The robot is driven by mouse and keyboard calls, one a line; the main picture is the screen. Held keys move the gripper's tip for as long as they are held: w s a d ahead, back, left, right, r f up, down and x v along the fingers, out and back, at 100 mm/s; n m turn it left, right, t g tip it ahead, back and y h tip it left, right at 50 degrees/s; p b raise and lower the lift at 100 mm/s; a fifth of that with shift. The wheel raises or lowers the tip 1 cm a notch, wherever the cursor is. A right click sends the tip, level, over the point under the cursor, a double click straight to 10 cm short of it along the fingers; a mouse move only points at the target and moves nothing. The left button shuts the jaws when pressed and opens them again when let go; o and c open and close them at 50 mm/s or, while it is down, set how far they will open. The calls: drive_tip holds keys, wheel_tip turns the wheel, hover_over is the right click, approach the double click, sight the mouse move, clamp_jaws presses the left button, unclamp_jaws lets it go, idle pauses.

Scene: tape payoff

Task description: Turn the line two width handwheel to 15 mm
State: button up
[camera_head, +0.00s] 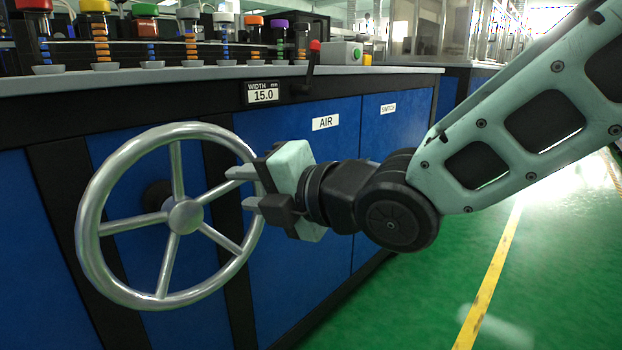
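The width handwheel (185,217), a large silver ring with several spokes and a central hub, stands out from the blue front panel at left. Whether either finger touches the rim cannot be told. Part of the rim is hidden behind the gripper.
A lever with a red knob (314,46) stands right of the display. Panels labelled AIR (326,122) and SWITCH (388,108) are behind my arm. Spools and jars line the bench top (200,74). The green floor (420,305) at right is clear.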

drive_tip(key=p+v, duration=0.1)
drive_tip(key=v, duration=1)
drive_tip(key=shift+s+d+p, duration=0.25)
drive_tip(key=shift+s+p, duration=0.05)
drive_tip(key=shift+p, duration=0.05)
